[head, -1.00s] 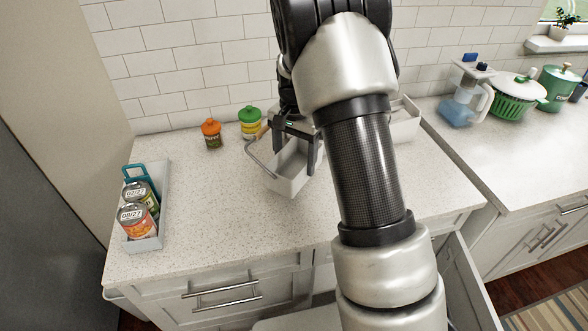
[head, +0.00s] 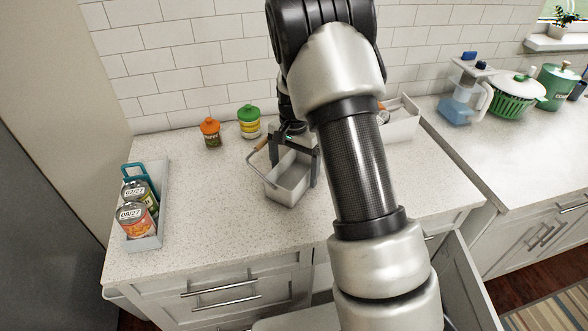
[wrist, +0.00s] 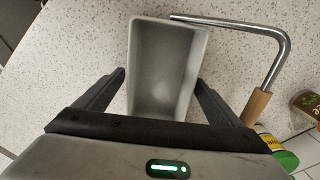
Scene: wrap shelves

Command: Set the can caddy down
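The can caddy (head: 288,192) is a small pale grey open bin with a bent metal handle ending in a wooden grip. It looks empty and upright at the middle of the counter. In the wrist view the caddy (wrist: 165,70) lies between my fingers, its handle (wrist: 262,45) out to the right. My gripper (head: 294,166) is shut across the caddy, one finger at each long side. In the wrist view the fingertips of my gripper (wrist: 162,78) meet its walls. I cannot tell whether its underside touches the counter.
A grey tray (head: 148,243) with a blue handle holds two dated cans (head: 134,220) at left. An orange-lidded jar (head: 211,133) and a green-lidded jar (head: 249,122) stand by the wall. A white bin (head: 402,124) is partly behind my arm. Counter left of the caddy is clear.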

